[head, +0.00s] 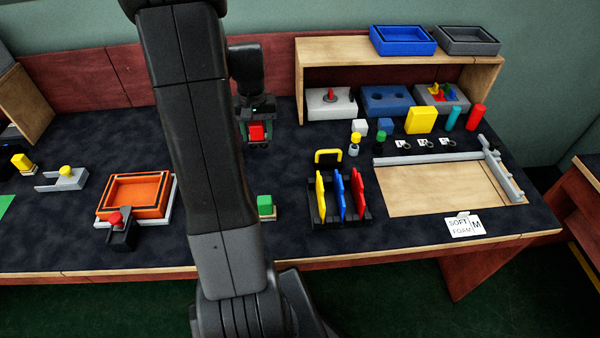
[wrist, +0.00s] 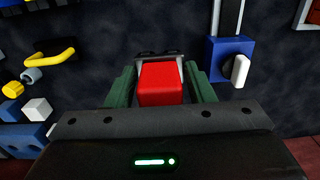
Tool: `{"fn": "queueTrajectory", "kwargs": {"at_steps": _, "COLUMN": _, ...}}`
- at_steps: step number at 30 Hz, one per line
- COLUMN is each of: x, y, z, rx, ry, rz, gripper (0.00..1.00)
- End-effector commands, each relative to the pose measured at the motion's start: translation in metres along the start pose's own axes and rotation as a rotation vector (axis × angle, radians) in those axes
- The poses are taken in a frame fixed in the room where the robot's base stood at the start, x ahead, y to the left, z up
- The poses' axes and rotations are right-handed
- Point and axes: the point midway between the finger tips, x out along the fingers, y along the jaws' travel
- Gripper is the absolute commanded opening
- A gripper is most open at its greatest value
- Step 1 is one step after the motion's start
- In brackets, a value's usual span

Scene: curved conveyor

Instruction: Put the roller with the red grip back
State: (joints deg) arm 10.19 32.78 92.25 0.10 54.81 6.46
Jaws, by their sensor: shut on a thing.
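My gripper (head: 257,132) is shut on the red grip (wrist: 161,83) of the roller, with a green finger on each side. It is held over the dark table at the back, just right of my arm in the head view, where the red grip (head: 256,131) also shows. A grey frame-like part (wrist: 160,57) shows at the far end of the grip. The roller's underside is hidden, and I cannot tell whether it touches the table. No place for the roller can be made out for certain.
In the wrist view, a blue block with a white lever (wrist: 240,70) stands right of my gripper. A yellow handle (head: 328,155) and colored plates in a rack (head: 320,218) stand to the right. A green block (head: 265,204) and orange tray (head: 137,178) are nearer the front.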

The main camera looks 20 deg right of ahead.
Motion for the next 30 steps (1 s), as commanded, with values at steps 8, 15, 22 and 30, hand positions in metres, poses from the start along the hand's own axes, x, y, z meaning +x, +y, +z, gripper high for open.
{"fn": "queueTrajectory", "kwargs": {"at_steps": 8, "x": 0.036, "y": -0.001, "z": 0.000, "rx": -0.013, "ry": -0.005, "rz": 0.000, "gripper": 0.20}}
{"fn": "queueTrajectory", "kwargs": {"at_steps": 15, "x": 0.064, "y": -0.001, "z": 0.000, "rx": -0.012, "ry": -0.001, "rz": 0.000, "gripper": 0.20}}
{"fn": "queueTrajectory", "kwargs": {"at_steps": 22, "x": 0.090, "y": -0.001, "z": 0.000, "rx": -0.012, "ry": -0.003, "rz": 0.000, "gripper": 0.20}}
{"fn": "queueTrajectory", "kwargs": {"at_steps": 30, "x": 0.101, "y": -0.001, "z": 0.000, "rx": -0.012, "ry": 0.001, "rz": 0.000, "gripper": 0.20}}
